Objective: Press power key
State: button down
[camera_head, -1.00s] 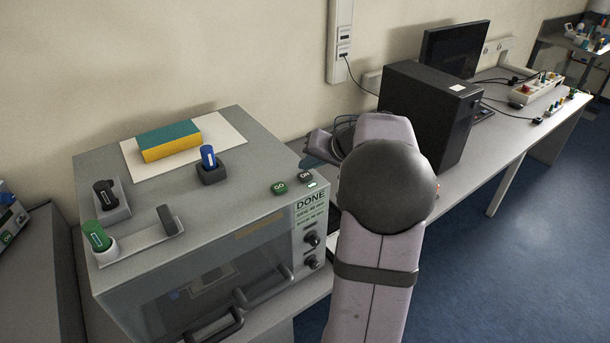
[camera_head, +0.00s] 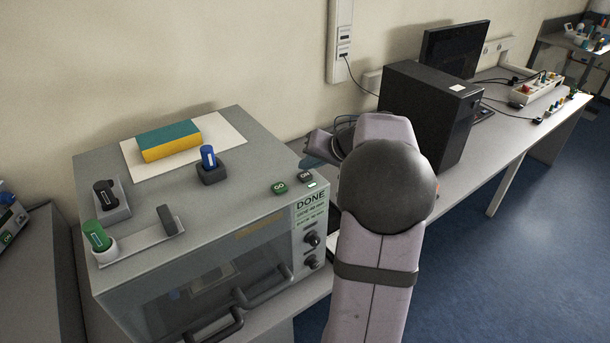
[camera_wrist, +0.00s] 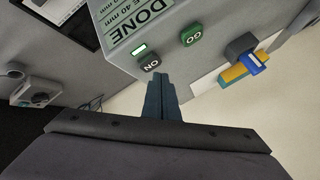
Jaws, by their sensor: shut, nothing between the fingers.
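The dark ON key (camera_head: 306,177) sits on the top front right corner of the grey box-shaped machine (camera_head: 250,165), and it also shows in the wrist view (camera_wrist: 150,63). The green GO key (camera_head: 279,188) is beside it to the left. A small lit white-green indicator (camera_wrist: 139,49) is next to the ON key. My gripper (camera_wrist: 160,76) is shut and empty. In the wrist view its fingertips are just beside the lower edge of the ON key; I cannot tell whether they touch. In the head view the fingers (camera_head: 310,163) are just behind the key, partly hidden by my arm.
A green panel reading DONE (camera_head: 310,202) is on the machine's front, above two knobs. A black computer tower (camera_head: 425,115) is to the right.

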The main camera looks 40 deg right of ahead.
aim_at(308, 178)
jog(key=shift+f+b, duration=0.9)
jog(key=shift+b, duration=0.45)
dwell(1.1)
jog(key=shift+r+p, duration=0.45)
jog(key=shift+r, duration=0.45)
jog(key=shift+r+p, duration=1.6)
jog(key=shift+r, duration=0.9)
